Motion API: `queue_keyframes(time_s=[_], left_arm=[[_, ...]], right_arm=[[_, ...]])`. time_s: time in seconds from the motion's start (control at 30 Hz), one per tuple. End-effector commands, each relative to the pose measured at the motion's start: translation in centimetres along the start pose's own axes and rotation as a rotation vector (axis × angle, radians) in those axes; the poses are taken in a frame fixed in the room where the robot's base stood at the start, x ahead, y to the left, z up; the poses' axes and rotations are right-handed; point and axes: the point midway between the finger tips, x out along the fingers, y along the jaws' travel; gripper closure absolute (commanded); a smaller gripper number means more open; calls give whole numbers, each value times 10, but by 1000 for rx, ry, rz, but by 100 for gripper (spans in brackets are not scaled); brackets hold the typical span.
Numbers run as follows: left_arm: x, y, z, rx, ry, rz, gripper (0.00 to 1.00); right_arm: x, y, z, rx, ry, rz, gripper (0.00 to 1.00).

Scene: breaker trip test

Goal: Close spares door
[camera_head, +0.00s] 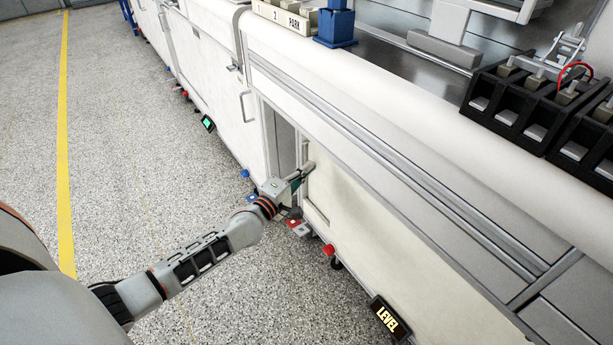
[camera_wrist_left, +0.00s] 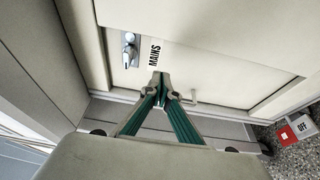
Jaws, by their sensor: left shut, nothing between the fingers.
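A cream door panel (camera_head: 355,225) fills the lower front of the bench in the head view. A small upright handle (camera_head: 304,151) is near its left edge, beside a grey opening (camera_head: 284,143). I see no spares label, so I cannot tell for sure which door is the spares one. My left gripper (camera_head: 307,170) is at that left edge, shut and empty, just below the handle; contact is unclear. In the left wrist view its green-sided fingers (camera_wrist_left: 161,82) meet in front of a pale panel (camera_wrist_left: 205,35) marked MAINS, with a metal latch (camera_wrist_left: 129,50). My right gripper is not in view.
A red OFF marker (camera_wrist_left: 287,134) shows in the left wrist view. Black breaker blocks (camera_head: 520,105) stand on the bench top. The speckled floor (camera_head: 130,150) at left is clear.

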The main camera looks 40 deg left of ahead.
Motion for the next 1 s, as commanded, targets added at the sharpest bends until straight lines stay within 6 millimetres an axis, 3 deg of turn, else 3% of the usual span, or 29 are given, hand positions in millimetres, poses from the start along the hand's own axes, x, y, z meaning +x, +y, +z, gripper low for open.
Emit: queue_keyframes(time_s=[0.03, 0.43, 0.7, 1.0], left_arm=[[7, -8, 0, -1, 0, -8, 100], [59, -8, 1, 1, 0, -8, 100], [49, 0, 31, -2, -1, 0, 100], [45, -2, 38, 2, -1, -4, 100]], right_arm=[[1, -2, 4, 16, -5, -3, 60], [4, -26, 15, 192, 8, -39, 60], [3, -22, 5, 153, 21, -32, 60], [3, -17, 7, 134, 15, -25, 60]])
